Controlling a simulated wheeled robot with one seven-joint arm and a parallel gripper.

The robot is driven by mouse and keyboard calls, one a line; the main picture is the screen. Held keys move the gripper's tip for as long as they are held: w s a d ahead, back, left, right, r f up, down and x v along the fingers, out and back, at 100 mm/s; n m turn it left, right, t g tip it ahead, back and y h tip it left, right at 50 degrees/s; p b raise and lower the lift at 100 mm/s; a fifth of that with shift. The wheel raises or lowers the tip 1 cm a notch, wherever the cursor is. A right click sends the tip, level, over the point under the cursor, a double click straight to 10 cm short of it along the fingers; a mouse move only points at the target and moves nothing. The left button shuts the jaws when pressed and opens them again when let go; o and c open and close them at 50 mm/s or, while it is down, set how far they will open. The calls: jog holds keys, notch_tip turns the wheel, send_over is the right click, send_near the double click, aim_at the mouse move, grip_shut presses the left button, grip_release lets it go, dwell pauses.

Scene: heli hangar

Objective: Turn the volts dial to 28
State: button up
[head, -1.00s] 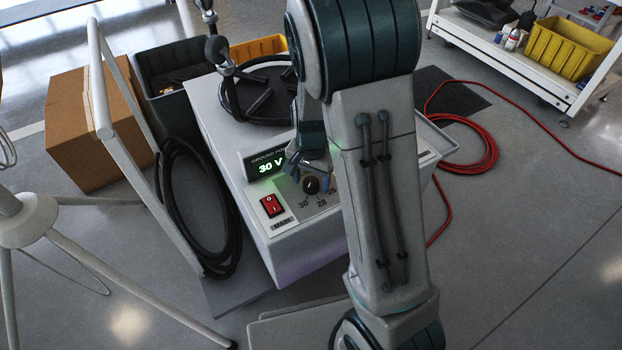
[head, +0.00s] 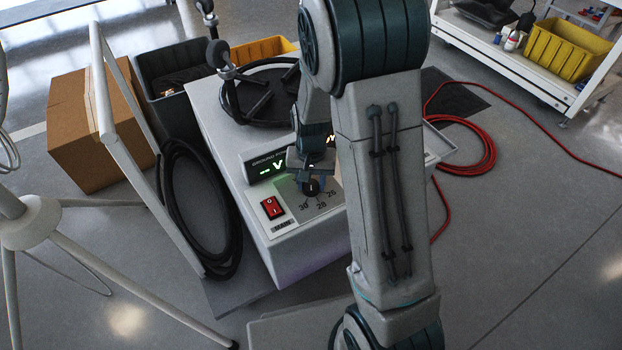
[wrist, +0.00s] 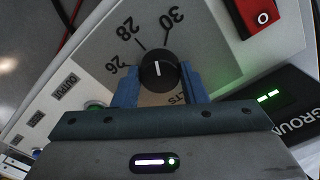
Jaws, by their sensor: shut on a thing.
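The volts dial (wrist: 159,70) is a round black knob with a white pointer line on the console's front panel. In the wrist view its pointer is aimed up, at the gap between the 28 (wrist: 130,25) and 30 (wrist: 175,18) marks. My gripper (wrist: 160,86) is shut on the dial, with one blue finger on each side. In the head view my gripper (head: 310,178) covers part of the dial (head: 311,189). The green display (head: 266,168) shows dashes and a V.
A red main switch (head: 272,207) sits left of the dial. A coiled black cable (head: 262,92) lies on the console top. A white rail (head: 150,185) and a black hose stand at left. Red hose (head: 478,160) lies on the floor at right.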

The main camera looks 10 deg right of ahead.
aim_at(311, 184)
jog(key=n+p, duration=0.1)
jog(key=n, duration=0.4)
jog(key=shift+n+p, duration=0.3)
dwell(0.4)
jog(key=o, duration=1)
jog(key=shift+c, duration=0.2)
notch_tip(311, 184, up, 14)
jog(key=p, duration=0.5)
